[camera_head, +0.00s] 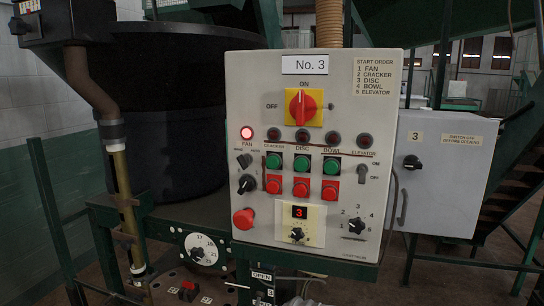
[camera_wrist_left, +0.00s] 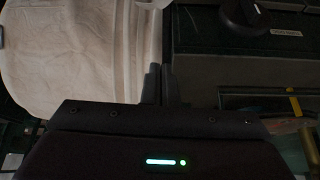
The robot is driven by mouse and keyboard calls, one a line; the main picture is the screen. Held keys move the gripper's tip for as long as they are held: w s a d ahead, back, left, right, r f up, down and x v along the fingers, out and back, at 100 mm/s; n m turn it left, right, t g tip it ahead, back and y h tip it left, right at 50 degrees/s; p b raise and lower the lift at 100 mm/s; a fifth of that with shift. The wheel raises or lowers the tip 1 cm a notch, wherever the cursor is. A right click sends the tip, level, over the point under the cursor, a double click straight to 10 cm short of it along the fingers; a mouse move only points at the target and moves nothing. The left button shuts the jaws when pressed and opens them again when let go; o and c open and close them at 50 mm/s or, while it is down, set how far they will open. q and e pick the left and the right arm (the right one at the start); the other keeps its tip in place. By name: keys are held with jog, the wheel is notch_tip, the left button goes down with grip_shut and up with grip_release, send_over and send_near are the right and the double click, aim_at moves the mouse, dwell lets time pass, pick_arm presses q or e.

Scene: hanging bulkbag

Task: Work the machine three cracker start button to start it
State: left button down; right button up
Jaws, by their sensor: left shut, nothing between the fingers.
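The control panel (camera_head: 345,90) for No. 3 faces me in the head view. The cracker start button, a green round button (camera_head: 274,161), is the leftmost of the green row, under the CRACKER label, with a red button (camera_head: 273,184) below it. The cracker lamp (camera_head: 274,134) looks dark, while the fan lamp (camera_head: 247,133) glows red. My left gripper (camera_wrist_left: 159,82) shows only in the left wrist view, shut and empty, away from the panel, with pale fabric at its left and a dark box-like surface at its right. My right gripper is in neither view.
A yellow and red rotary switch (camera_head: 303,106) sits above the lamps. A red mushroom button (camera_head: 243,218) is at the panel's lower left. A grey cabinet (camera_head: 449,170) stands right of the panel, and a large black tub (camera_head: 185,110) stands behind it at left.

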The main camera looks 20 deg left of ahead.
pick_arm(q)
jog(key=w+r+n+t+h, duration=0.1)
jog(key=w+r+t, duration=0.3)
jog(key=r, duration=0.6)
jog(key=w+r+t, duration=0.3)
jog(key=w+r, duration=0.2)
jog(key=r, duration=0.5)
jog(key=n+t+h+p, duration=0.1)
jog(key=t+h, duration=0.3)
jog(key=t, duration=0.5)
send_near(273, 162)
notch_tip(273, 162, down, 6)
jog(key=s+d+r+t+h, duration=0.1)
jog(key=s+r+t+h, duration=0.2)
jog(key=r, duration=0.5)
jog(key=shift+s+d+m+t, duration=0.3)
jog(key=shift+s+m, duration=0.1)
jog(key=shift+s, duration=0.1)
jog(key=shift+r, duration=0.1)
jog(key=shift+w+d+p, duration=0.1)
jog(key=shift+w+p, duration=0.7)
jog(key=shift+w, duration=3.65)
jog(key=shift+w, duration=0.1)
jog(key=shift+w, duration=0.3)
